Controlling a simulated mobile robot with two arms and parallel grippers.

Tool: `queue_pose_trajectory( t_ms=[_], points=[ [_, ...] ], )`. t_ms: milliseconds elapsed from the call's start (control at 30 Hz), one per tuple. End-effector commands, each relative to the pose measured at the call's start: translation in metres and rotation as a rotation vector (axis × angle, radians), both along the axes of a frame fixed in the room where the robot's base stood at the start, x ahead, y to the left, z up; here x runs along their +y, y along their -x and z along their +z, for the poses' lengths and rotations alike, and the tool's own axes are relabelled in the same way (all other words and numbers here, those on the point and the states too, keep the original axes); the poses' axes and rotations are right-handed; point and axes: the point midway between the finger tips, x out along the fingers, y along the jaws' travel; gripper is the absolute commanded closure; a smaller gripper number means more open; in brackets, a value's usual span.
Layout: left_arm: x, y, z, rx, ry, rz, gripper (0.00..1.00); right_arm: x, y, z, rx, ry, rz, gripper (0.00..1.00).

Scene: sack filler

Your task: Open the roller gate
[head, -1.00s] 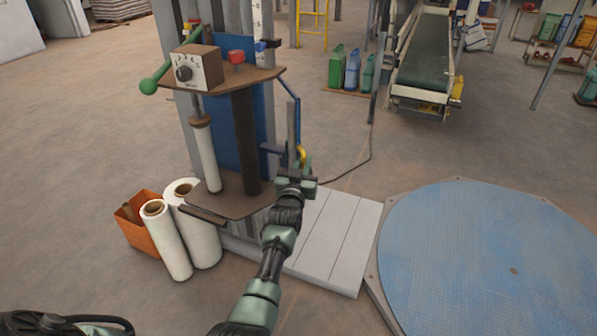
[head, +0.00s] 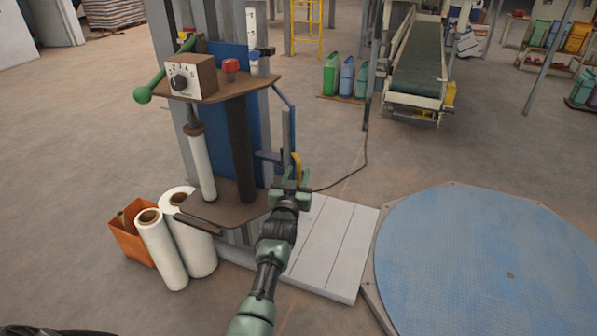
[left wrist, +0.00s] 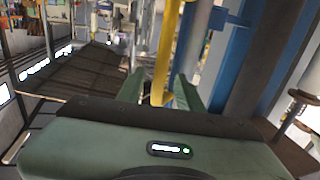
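A curved yellow handle (head: 296,165) stands at the right side of the sack filler's column, beside a grey upright and blue brackets. My left gripper (head: 290,177) is right at the handle, in front of its lower part. In the left wrist view the yellow bar (left wrist: 167,45) rises between the two green fingers (left wrist: 160,90), which stand apart with a gap showing. I cannot tell whether either finger touches the bar. The gate itself cannot be made out clearly. My right gripper is not in view.
A control box (head: 189,77) with a green-knobbed lever sits on the brown upper shelf. White film rolls (head: 162,250) and an orange bin (head: 130,240) stand at left. A white slatted platform (head: 333,245) and blue round turntable (head: 480,265) lie at right.

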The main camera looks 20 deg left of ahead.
Motion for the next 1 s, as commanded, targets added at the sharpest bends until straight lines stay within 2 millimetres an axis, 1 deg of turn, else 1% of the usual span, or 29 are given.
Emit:
queue_pose_trajectory(
  t_ms=[33,200,300,400,533,1000],
  points=[
    [-0.003,0.008,-0.001,0.000,0.001,-0.001,0.64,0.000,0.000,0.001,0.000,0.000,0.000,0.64],
    [-0.009,0.035,-0.001,0.001,0.001,0.000,0.64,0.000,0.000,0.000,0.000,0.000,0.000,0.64],
    [-0.012,0.047,-0.001,0.000,0.001,-0.001,0.64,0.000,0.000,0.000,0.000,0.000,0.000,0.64],
    [-0.015,0.056,0.000,0.000,0.001,-0.001,0.64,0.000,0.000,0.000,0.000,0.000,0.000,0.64],
    [-0.016,0.060,0.000,0.000,0.000,-0.001,0.64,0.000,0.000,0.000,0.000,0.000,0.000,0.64],
    [-0.016,0.061,-0.001,0.002,0.000,-0.002,0.64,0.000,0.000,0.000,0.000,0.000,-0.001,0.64]
  ],
)
